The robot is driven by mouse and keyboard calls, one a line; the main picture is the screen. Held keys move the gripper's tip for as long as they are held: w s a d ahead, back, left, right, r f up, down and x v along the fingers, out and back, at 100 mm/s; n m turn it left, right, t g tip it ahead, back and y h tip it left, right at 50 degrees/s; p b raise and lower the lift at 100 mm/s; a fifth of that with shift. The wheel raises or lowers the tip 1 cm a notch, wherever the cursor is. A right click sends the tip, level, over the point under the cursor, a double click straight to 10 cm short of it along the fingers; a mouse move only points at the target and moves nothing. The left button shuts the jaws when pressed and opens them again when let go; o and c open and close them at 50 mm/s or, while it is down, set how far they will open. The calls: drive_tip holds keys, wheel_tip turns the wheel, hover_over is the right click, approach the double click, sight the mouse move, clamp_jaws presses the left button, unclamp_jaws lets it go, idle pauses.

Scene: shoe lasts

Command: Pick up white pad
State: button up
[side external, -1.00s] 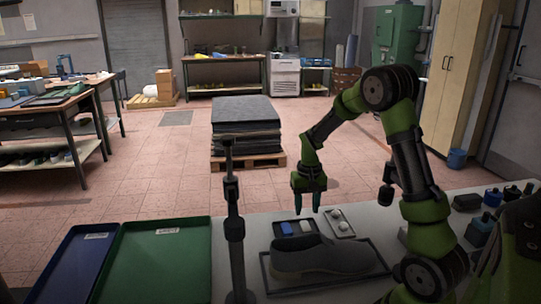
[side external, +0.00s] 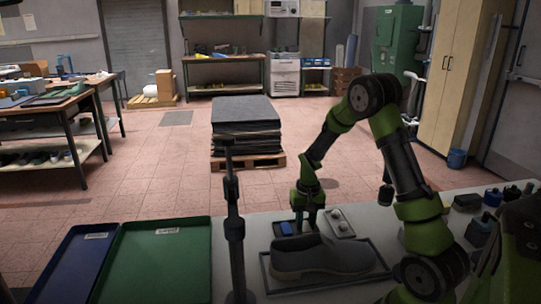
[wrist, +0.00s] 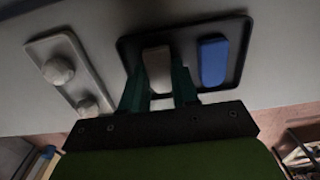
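The white pad (wrist: 157,66) lies in a small black tray (wrist: 122,42), beside a blue pad (wrist: 213,62). In the wrist view, the fingers of my gripper (wrist: 157,78) stand on either side of the white pad, with a narrow gap visible at its sides. The gripper looks open around the pad and not closed on it. In the side external view, my gripper (side external: 306,222) is down at the tray and mostly hides the white pad. The blue pad (side external: 286,228) shows just left of the fingers.
A light tray with two round knobs (side external: 340,222) is right beside the black tray.

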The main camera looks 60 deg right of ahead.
sight(305, 226)
drive_tip(key=shift+c, duration=0.6)
drive_tip(key=shift+r, duration=0.15)
drive_tip(key=w+a+r+n, duration=0.1)
drive_tip(key=a+r, duration=0.2)
drive_tip(key=r, duration=0.9)
drive_tip(key=s+a+r+n, duration=0.2)
drive_tip(key=s+a+n, duration=0.3)
drive_tip(key=n, duration=0.4)
drive_tip(key=s+a+r+n, duration=0.2)
drive_tip(key=a+r+n, duration=0.1)
drive_tip(key=a+n, duration=0.5)
drive_tip(key=shift+d+f, duration=0.1)
drive_tip(key=shift+f, duration=3.3)
